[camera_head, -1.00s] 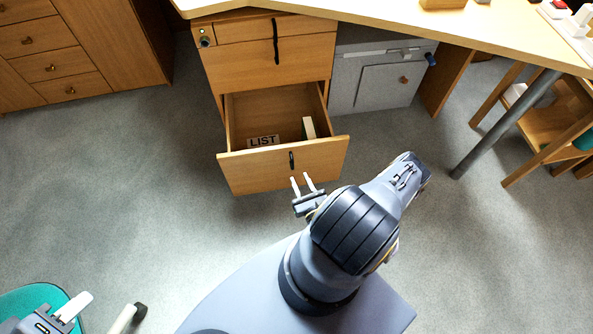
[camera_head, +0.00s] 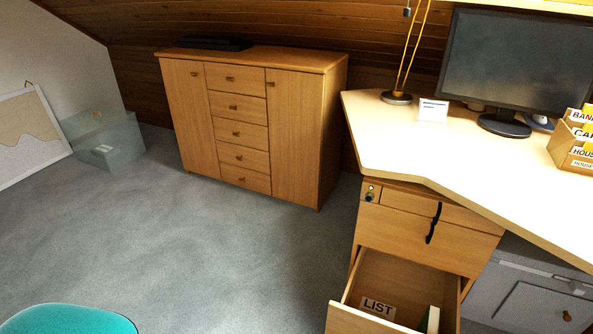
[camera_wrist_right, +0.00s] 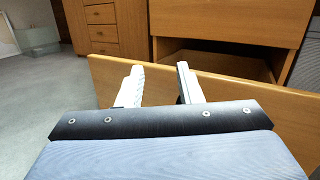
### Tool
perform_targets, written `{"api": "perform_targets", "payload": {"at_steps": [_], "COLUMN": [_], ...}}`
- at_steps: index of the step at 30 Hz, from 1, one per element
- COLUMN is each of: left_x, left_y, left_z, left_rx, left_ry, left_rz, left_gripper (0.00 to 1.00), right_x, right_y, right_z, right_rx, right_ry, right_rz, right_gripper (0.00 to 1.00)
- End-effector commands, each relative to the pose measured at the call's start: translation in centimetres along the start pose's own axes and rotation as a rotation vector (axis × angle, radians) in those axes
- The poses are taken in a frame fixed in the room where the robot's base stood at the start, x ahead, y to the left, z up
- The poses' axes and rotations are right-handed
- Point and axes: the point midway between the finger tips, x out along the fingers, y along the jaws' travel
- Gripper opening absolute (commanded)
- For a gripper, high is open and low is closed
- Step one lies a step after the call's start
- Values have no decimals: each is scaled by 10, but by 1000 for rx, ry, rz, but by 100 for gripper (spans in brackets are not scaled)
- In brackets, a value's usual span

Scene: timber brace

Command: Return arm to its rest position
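My right gripper (camera_wrist_right: 159,82) shows in the right wrist view. Its two pale fingers are apart with nothing between them. They point at the wooden front (camera_wrist_right: 235,95) of an open drawer, and a small dark part, possibly its handle, shows by the right finger. In the head view the open bottom drawer (camera_head: 365,322) is at the lower right, cut off by the frame. A LIST label (camera_head: 377,307) and a green and white item (camera_head: 431,319) show inside it. Neither arm shows in the head view now, and my left gripper is out of sight.
The desk (camera_head: 420,150) carries a monitor (camera_head: 515,70), a lamp (camera_head: 397,97) and a labelled wooden file box (camera_head: 575,155). A wooden cabinet (camera_head: 295,135) stands by the back wall. A teal seat (camera_head: 70,320) is at lower left. The grey floor between is clear.

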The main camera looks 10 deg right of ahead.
Motion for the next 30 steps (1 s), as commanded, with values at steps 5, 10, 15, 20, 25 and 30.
{"api": "perform_targets", "payload": {"at_steps": [5, 10, 15, 20, 25, 30], "left_x": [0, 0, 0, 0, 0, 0], "left_y": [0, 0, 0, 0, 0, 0], "left_z": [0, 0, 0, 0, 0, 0], "left_rx": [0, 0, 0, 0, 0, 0], "left_ry": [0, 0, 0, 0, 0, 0], "left_rz": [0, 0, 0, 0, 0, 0], "left_gripper": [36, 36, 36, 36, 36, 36], "right_x": [53, 66, 50, 18, -19, -49], "right_y": [21, 60, 97, 121, 130, 124], "right_z": [99, 184, 255, 304, 340, 363], "right_rx": [-122, -277, -498, -772, -1132, -1526], "right_ry": [-165, -265, -323, -343, -344, -329], "right_rz": [456, 869, 1240, 1523, 1725, 1793], "right_gripper": [32, 32, 32, 32, 32, 32]}}
